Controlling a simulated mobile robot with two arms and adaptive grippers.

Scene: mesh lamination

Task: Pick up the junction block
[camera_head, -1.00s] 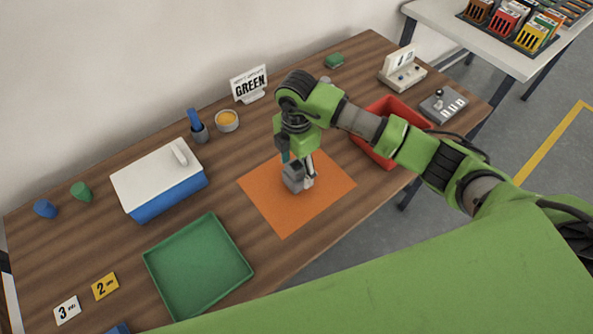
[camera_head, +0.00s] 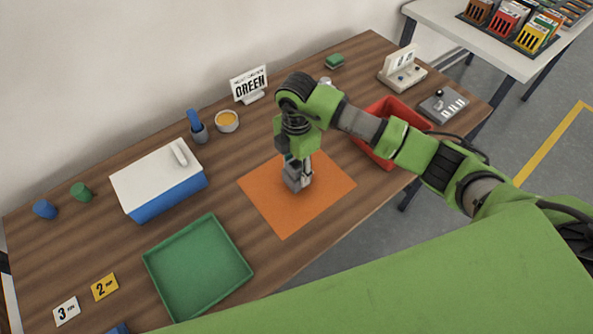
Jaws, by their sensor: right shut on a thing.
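The junction block (camera_head: 291,182) is a small grey block on the orange mat (camera_head: 285,218), near the mat's middle. My right gripper (camera_head: 298,180) points down over it and is shut on it. The fingers and the arm above hide part of the block. I cannot tell whether the block still touches the mat. My left gripper does not show.
A green tray (camera_head: 205,308) lies at the front left, and a blue box with a white lid (camera_head: 150,178) behind it. A red bin (camera_head: 370,148) stands right of the mat, partly behind my arm.

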